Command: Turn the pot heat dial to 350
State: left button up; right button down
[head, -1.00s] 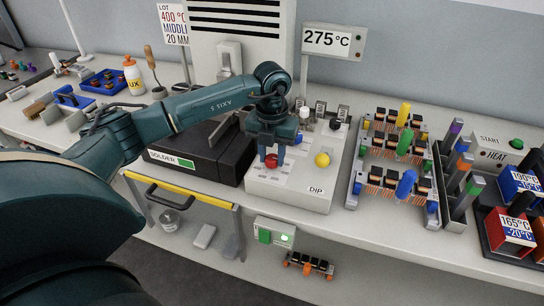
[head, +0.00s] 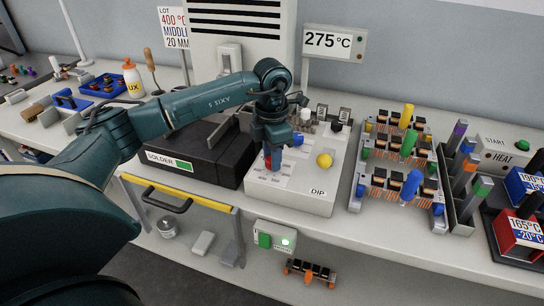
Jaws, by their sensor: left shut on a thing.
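A white control box marked DIP (head: 305,200) stands on the bench in the head view. A red dial (head: 267,161) is on its near left, mostly hidden by my left gripper (head: 272,158). The gripper points down and its fingers are shut on the red dial. A blue knob (head: 298,139) and a yellow knob (head: 324,160) are also on the box. The display (head: 334,41) behind reads 275 °C. The dial's own scale and pointer are too small to read. My right gripper is not in view.
A black SOLDER pot (head: 195,152) stands left of the box. Racks of coils with coloured handles (head: 393,178) stand close on its right. A yellow-edged rail with a handle (head: 180,192) runs along the front.

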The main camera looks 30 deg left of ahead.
pick_arm(q)
jog(key=shift+m, duration=0.6)
jog(key=o, duration=1)
jog(key=shift+c, duration=0.2)
notch_tip(320, 180, up, 13)
